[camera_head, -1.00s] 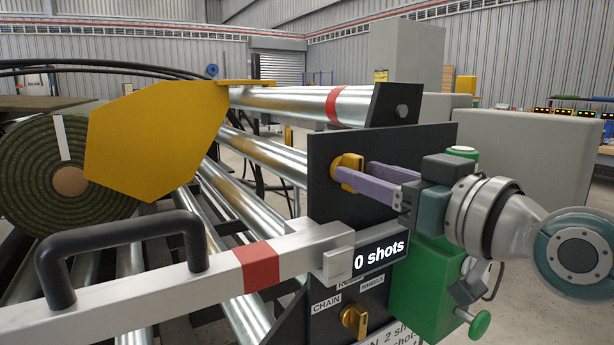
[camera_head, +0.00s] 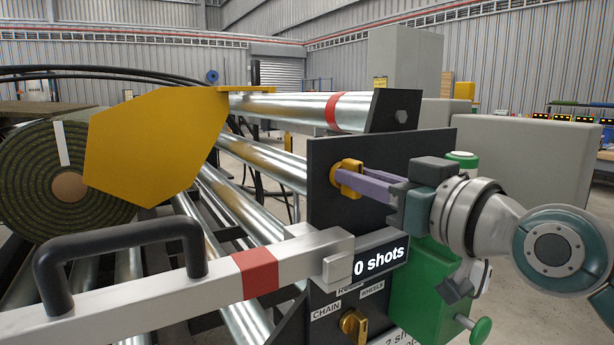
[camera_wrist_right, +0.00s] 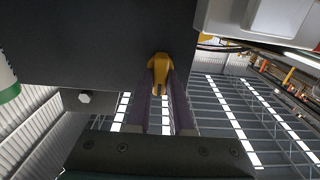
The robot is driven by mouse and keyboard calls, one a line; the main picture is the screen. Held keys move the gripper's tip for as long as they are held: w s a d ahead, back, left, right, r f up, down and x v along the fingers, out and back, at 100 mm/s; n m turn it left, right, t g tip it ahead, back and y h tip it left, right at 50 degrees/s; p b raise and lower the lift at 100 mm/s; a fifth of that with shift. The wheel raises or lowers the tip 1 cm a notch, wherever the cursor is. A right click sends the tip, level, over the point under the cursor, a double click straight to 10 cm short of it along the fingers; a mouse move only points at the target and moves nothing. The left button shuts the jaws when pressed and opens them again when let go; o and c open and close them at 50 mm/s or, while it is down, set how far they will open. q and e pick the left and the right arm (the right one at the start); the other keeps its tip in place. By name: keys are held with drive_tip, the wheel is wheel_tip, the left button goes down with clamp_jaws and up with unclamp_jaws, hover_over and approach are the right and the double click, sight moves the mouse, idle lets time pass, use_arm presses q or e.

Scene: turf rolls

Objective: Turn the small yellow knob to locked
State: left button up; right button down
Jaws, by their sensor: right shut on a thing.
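The small yellow knob (camera_head: 346,172) sits on the upper part of a dark upright plate (camera_head: 330,150). My right gripper (camera_head: 360,181) comes in from the right with its purple fingers shut on this knob. In the right wrist view the knob (camera_wrist_right: 160,66) lies between the two fingertips. The fingers hide part of the knob in the head view. No locked mark is readable near it. My left gripper is not in view.
A second yellow knob (camera_head: 353,325) is lower down, by CHAIN and WHEELS labels. A green box (camera_head: 425,290) stands below my right wrist.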

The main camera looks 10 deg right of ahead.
drive_tip(key=shift+m, duration=0.4)
drive_tip(key=m, duration=0.5)
drive_tip(key=m+p, duration=0.1)
drive_tip(key=m, duration=0.5)
drive_tip(key=m+p, duration=0.1)
drive_tip(key=m, duration=0.5)
drive_tip(key=shift+d+f, duration=0.25)
idle(0.6)
drive_tip(key=c, duration=0.8)
unclamp_jaws()
drive_tip(key=shift+p, duration=0.3)
